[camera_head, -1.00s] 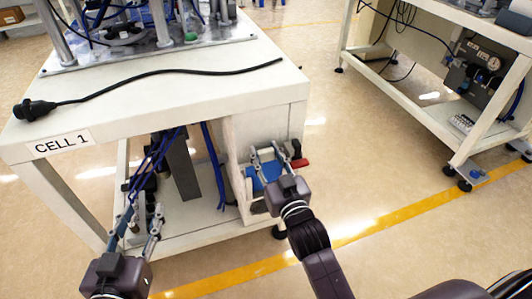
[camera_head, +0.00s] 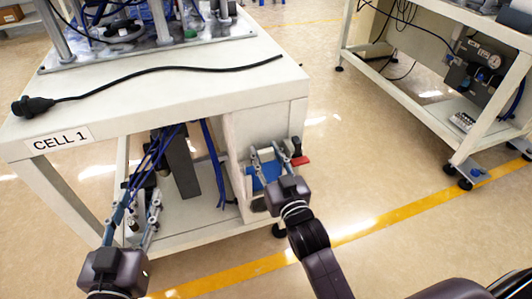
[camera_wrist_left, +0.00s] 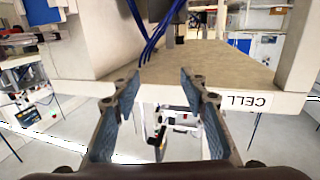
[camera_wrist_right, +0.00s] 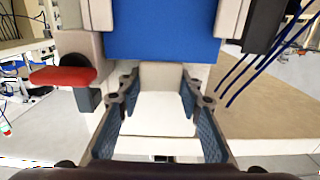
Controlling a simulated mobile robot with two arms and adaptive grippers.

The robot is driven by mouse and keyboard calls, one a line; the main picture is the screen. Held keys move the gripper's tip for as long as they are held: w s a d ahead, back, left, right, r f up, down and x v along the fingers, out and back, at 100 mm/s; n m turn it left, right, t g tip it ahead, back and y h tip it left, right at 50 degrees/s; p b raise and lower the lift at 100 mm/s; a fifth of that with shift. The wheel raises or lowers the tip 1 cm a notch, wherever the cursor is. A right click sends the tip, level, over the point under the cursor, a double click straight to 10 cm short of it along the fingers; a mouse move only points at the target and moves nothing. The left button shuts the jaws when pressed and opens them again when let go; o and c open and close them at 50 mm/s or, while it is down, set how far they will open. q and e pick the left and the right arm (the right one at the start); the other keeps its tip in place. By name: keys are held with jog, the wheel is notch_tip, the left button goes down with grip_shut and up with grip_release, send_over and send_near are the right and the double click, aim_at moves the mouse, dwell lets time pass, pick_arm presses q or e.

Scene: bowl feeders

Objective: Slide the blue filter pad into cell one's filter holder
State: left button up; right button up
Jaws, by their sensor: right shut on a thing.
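The blue filter pad (camera_head: 268,171) is at the filter holder (camera_head: 246,193) on the side of the cell one table, under its top. My right gripper (camera_head: 268,153) is there, with its fingers on either side of a pale tab (camera_wrist_right: 160,80) in front of the pad. The pad shows as a broad blue face in the right wrist view (camera_wrist_right: 165,35). The tab seems to belong to the pad. How deep the pad sits in the holder is hidden. My left gripper (camera_head: 137,210) is open and empty, left of the holder, in front of the table's lower frame; its fingers stand apart in the left wrist view (camera_wrist_left: 155,90).
A red handle (camera_head: 300,160) sits just right of the holder and also shows in the right wrist view (camera_wrist_right: 62,75). Blue cables (camera_head: 214,165) hang under the table (camera_head: 200,85). A black cable (camera_head: 150,75) lies on top. Floor to the right is clear up to another table (camera_head: 410,110).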

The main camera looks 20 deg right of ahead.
pick_arm(q)
jog(key=shift+w+d+r+t, duration=0.1)
jog(key=shift+r+t, duration=0.3)
jog(key=shift+r, duration=0.4)
pick_arm(e)
jog(key=shift+f, duration=0.25)
pick_arm(q)
jog(key=shift+r, duration=0.1)
pick_arm(e)
jog(key=o, duration=1.3)
jog(key=shift+c, duration=0.2)
jog(key=s, duration=1.2)
jog(key=shift+d, duration=0.2)
jog(key=shift+r, duration=0.1)
